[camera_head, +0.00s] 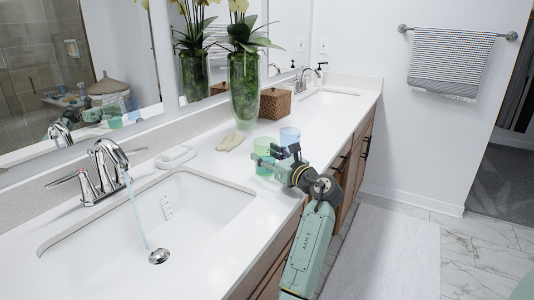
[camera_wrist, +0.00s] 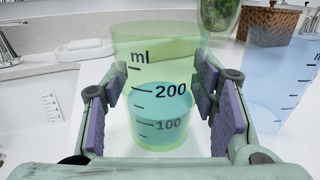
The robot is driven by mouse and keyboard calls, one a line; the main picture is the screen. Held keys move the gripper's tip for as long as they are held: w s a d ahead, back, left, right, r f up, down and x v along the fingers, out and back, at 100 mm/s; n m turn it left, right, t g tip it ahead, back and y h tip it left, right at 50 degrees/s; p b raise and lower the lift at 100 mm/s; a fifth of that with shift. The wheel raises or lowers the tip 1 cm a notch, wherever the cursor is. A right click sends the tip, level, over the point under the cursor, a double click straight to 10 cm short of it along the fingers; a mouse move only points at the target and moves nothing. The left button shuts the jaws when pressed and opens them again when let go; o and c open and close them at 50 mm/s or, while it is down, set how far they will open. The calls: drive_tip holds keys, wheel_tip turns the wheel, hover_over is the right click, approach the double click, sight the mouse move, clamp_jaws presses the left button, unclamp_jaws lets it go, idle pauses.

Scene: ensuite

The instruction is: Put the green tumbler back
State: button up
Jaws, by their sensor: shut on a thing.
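The green tumbler (camera_head: 264,157) is a clear green cup with volume marks, at the counter's front edge right of the near sink. In the wrist view the tumbler (camera_wrist: 158,75) is upright between my fingers, with teal liquid up to about the 200 mark. My gripper (camera_head: 276,160) reaches in from the right and is shut on it; the purple finger pads (camera_wrist: 162,115) lie on both sides. A blue tumbler (camera_head: 290,136) stands just behind, and it also shows at the right of the wrist view (camera_wrist: 280,85). I cannot tell whether the green tumbler touches the counter.
The near sink (camera_head: 150,225) has a running faucet (camera_head: 104,170). A soap dish (camera_head: 175,157), a tan object (camera_head: 230,142), a tall green vase (camera_head: 244,88) and a woven box (camera_head: 275,104) stand along the back. White counter (camera_head: 212,165) is clear between sink and tumblers.

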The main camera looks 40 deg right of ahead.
drive_tip(key=shift+f, duration=0.15)
drive_tip(key=o, duration=1.5)
drive_tip(key=s+b, duration=0.3)
drive_tip(key=s, duration=0.9)
drive_tip(key=shift+d, duration=0.1)
